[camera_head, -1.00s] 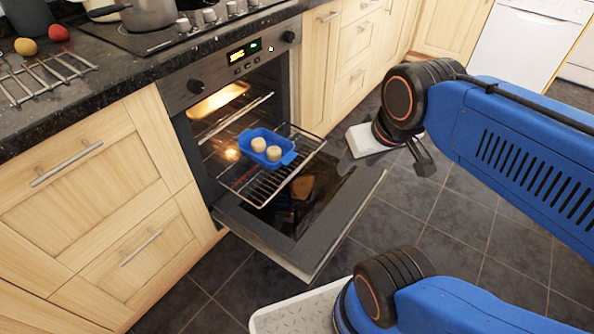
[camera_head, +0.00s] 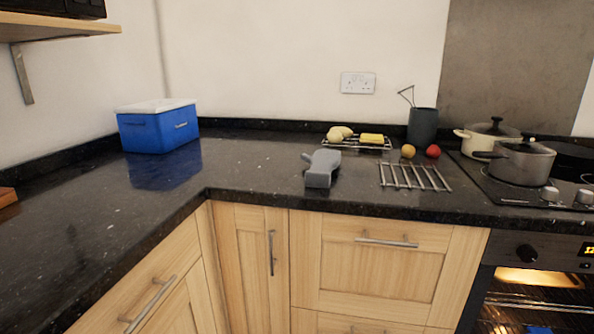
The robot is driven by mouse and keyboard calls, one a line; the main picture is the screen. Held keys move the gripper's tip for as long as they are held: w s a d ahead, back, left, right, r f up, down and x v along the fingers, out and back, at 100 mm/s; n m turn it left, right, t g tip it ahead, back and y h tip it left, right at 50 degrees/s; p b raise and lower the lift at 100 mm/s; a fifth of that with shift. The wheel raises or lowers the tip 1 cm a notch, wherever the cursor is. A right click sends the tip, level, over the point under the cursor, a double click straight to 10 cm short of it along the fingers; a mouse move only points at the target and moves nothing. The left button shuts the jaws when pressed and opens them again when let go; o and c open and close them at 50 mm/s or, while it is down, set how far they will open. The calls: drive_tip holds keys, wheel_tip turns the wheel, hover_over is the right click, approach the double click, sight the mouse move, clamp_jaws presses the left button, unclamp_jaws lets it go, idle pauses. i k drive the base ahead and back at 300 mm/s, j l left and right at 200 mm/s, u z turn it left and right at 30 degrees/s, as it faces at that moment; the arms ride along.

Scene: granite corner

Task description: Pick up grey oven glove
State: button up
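The grey oven glove (camera_head: 321,170) lies on the dark granite worktop (camera_head: 255,172), near the inner corner and close to the front edge. Its thumb side points to the left and it looks uncovered. My gripper and arm are not in the current view.
A metal trivet (camera_head: 414,177) lies right of the glove. Behind are a rack with yellow items (camera_head: 357,141), a brown-yellow ball (camera_head: 408,151) and a red ball (camera_head: 433,151). A blue cool box (camera_head: 158,127) stands left. Pots (camera_head: 522,162) stand on the hob at right. The left worktop is mostly clear.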

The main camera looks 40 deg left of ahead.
sight(323, 161)
drive_tip(key=l+u, duration=0.1)
drive_tip(key=u, duration=0.9)
drive_tip(key=i+j+u, duration=0.1)
drive_tip(key=u, duration=0.25)
